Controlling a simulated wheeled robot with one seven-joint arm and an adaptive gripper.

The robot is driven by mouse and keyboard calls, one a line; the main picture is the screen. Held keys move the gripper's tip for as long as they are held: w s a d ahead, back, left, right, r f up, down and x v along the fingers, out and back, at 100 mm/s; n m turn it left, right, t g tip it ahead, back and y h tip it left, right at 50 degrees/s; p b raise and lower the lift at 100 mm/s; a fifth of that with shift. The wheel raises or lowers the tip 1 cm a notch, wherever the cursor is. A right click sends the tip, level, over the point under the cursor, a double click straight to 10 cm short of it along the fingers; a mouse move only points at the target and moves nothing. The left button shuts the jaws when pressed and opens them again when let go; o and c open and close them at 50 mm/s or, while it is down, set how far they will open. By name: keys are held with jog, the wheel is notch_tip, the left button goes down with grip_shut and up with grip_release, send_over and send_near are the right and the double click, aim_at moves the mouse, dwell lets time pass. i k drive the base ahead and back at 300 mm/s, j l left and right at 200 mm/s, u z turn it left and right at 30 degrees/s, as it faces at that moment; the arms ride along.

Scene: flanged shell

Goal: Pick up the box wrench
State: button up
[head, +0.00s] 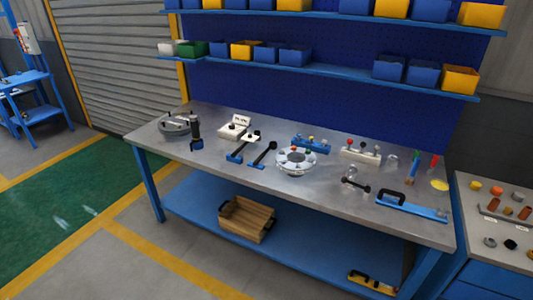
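Several small tools lie on the steel workbench (215,178), too small to name for certain. A dark bar with rounded ends (264,154) lies at a slant left of a round flanged part (296,160) with coloured pieces on top. A similar dark tool with a blue end (240,150) lies just left of it. A short dark bar with knobbed ends (355,185) lies farther right. I cannot tell which of these is the box wrench. My gripper is not in view.
A round grey part (174,124) and a black upright tool (195,134) stand at the bench's left. A wooden crate (247,219) sits on the lower shelf. A side cabinet (499,225) stands right. The front edge is mostly clear.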

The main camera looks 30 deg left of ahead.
aim_at(272, 144)
jog(key=u, duration=1.7)
jog(key=i+l+u, duration=0.1)
jog(key=i, duration=0.45)
jog(key=i+l+u, duration=0.1)
jog(key=i+l, duration=0.15)
jog(key=i, duration=0.25)
jog(key=i+l+u, duration=0.1)
jog(key=i+l, duration=0.15)
jog(key=i, duration=0.25)
